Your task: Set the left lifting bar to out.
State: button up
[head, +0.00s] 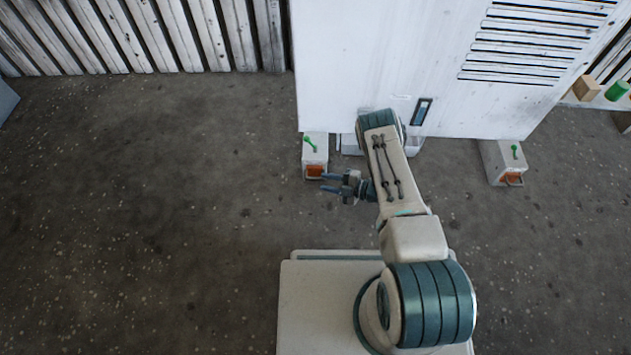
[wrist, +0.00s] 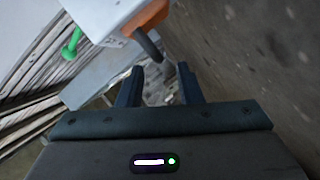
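The left lifting bar is a dark bar (wrist: 148,43) on the orange front of a pale box (head: 315,146) at the left foot of the white housing. In the head view its orange part (head: 314,170) shows, with my fingertips close by. My gripper (head: 325,182) comes in from the right, low in front of that box. In the wrist view my gripper (wrist: 160,78) is open. The bar's lower end lies just ahead of the gap between the fingertips, and I see nothing held. Whether a finger touches the bar I cannot tell.
A green lever (head: 310,144) stands on the left box. A similar box (head: 497,162) with a green lever and a bar sits at the right foot of the white housing (head: 400,55). A pale tray (head: 413,146) is partly hidden behind my arm. Floor at left is clear.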

aim_at(315, 179)
jog(key=b+x, duration=0.1)
jog(key=x, duration=0.4)
jog(key=shift+w+a+f+b, duration=0.1)
jog(key=shift+b, duration=0.2)
grip_shut()
